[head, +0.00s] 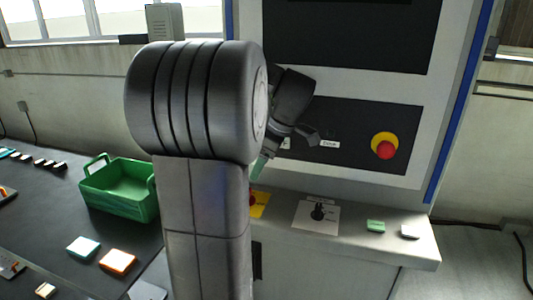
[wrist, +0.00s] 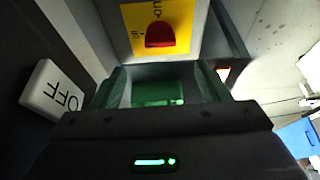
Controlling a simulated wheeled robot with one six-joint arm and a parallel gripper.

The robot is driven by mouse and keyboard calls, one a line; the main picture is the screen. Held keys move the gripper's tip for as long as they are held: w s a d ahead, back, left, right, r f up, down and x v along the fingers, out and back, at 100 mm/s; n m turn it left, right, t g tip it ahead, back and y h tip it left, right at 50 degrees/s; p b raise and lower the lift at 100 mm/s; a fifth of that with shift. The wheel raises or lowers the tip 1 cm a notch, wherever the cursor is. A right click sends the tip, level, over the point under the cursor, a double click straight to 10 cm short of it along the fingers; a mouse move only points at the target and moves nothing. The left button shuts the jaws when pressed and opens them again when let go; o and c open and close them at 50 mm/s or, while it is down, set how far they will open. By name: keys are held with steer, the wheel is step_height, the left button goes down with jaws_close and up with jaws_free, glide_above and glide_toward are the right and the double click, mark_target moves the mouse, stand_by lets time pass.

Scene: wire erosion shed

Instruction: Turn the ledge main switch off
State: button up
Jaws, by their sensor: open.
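The switch with a red handle (wrist: 160,36) on a yellow plate (wrist: 182,14) is at the top of the wrist view, just beyond my fingertips. Small lettering shows beside the handle. In the head view the yellow plate (head: 259,204) sits on the ledge, partly hidden behind my arm. My gripper (wrist: 163,78) is open, its two greenish fingers apart and short of the red handle, with no visible contact. A green surface shows between the fingers; I cannot tell what it belongs to. In the head view my gripper is mostly hidden by my arm, above the plate.
A white block marked OFF (wrist: 54,92) is left of my gripper. On the ledge (head: 345,238) are a black rotary knob (head: 318,212), a green block (head: 376,226) and a white one (head: 410,231). A red emergency button (head: 386,148) is on the panel. A green bin (head: 120,190) stands left.

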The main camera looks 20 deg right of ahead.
steer(key=shift+v, duration=1.75)
steer(key=x, duration=1.4)
steer(key=shift+s+d+r, duration=0.1)
steer(key=shift+r, duration=0.05)
